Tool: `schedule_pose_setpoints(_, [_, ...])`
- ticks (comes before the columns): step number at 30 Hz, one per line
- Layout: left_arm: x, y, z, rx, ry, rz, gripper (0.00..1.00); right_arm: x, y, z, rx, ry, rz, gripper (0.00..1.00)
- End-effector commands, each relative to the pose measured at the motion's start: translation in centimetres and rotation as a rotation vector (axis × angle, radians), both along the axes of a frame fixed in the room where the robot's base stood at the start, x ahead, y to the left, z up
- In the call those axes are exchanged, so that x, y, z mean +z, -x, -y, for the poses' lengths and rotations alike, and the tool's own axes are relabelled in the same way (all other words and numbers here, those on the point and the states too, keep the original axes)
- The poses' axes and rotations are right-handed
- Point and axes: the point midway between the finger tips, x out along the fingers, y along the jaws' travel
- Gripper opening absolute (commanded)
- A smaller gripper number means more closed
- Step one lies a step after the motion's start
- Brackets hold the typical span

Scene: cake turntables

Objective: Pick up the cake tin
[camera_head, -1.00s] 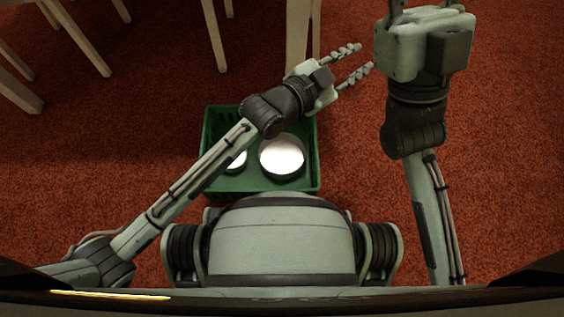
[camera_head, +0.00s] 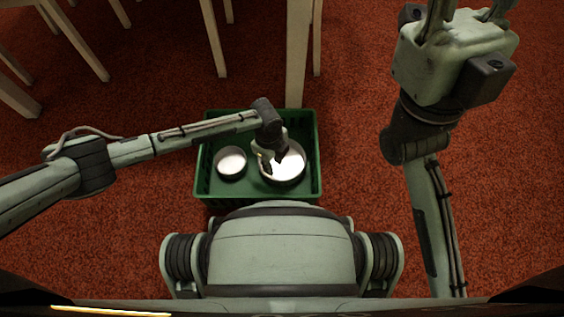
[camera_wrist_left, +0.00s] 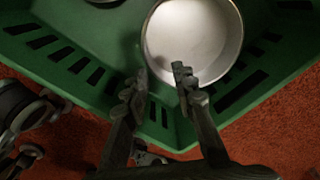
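Two round, silvery-white tins sit in a green crate (camera_head: 317,150): a larger tin (camera_head: 289,167) at right and a smaller tin (camera_head: 231,164) at left. I cannot tell which one the task calls the cake tin. My left gripper (camera_head: 273,162) points down into the crate and partly covers the larger tin. One finger overlaps the near rim of the larger tin (camera_wrist_left: 195,35); contact cannot be told. My right gripper (camera_head: 468,12) is open and empty at the top right, its tips cut off.
The crate stands on red carpet, with slotted walls close around the tins. Pale wooden legs (camera_head: 298,55) stand behind the crate, and more stand at the upper left. The carpet (camera_head: 355,160) between the crate and my right arm is clear.

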Motion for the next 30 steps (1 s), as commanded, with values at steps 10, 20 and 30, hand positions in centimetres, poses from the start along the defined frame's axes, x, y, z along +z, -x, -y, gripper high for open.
schedule_pose_setpoints(10, [-4.1,0.2,-1.5,-0.011,-0.037,-0.017,0.27,-0.2,-0.3,-0.3,0.002,0.028,0.040,0.40])
schedule_pose_setpoints(20, [-8.0,0.3,-2.1,-0.010,-0.035,-0.015,0.27,0.2,-0.5,-0.7,0.000,0.067,0.089,0.40])
schedule_pose_setpoints(30, [-7.9,0.3,-2.0,-0.010,-0.034,-0.015,0.14,0.4,-0.5,-0.7,0.000,0.068,0.089,0.40])
